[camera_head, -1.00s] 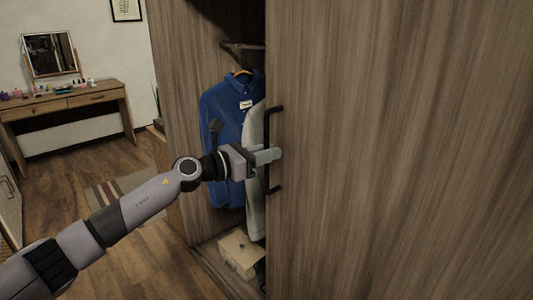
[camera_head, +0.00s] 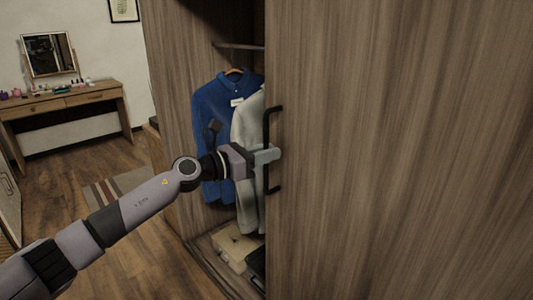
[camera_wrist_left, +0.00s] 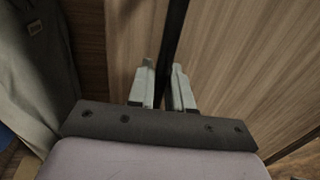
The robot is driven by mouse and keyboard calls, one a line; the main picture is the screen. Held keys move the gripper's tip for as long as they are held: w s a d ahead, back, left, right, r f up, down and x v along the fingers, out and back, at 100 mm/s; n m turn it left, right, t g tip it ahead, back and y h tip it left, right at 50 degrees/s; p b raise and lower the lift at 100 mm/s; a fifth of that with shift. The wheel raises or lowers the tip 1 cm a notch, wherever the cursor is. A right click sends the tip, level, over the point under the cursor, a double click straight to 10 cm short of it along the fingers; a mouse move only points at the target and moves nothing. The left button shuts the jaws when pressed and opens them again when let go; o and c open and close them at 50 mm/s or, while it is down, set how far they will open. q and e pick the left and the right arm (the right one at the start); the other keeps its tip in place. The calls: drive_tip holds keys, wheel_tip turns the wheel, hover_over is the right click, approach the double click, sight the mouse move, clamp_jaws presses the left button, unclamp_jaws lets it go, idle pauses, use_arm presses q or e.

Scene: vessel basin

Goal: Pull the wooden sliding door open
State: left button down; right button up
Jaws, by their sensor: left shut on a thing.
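The wooden sliding door (camera_head: 400,150) fills the right of the head view. Its left edge stands beside an open gap into the wardrobe. A black vertical bar handle (camera_head: 266,125) is fixed near that edge. My left gripper (camera_head: 275,153) is shut on the handle around its middle. In the left wrist view, the dark handle (camera_wrist_left: 176,30) runs between the two grey fingers of the left gripper (camera_wrist_left: 162,85), with door wood behind. The fingers hide part of the handle. My right gripper is not in view.
Inside the gap hang a blue shirt (camera_head: 212,100) and a pale grey garment (camera_head: 246,130) below a rail (camera_head: 238,46). A beige box (camera_head: 232,245) sits on the wardrobe floor. A dressing table (camera_head: 65,100) with a mirror (camera_head: 49,55) stands at the far left.

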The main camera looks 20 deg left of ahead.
use_arm(q)
drive_tip(key=c, duration=1.2)
unclamp_jaws()
drive_tip(key=shift+a, duration=0.1)
drive_tip(key=b+v, duration=0.2)
drive_tip(key=v, duration=0.5)
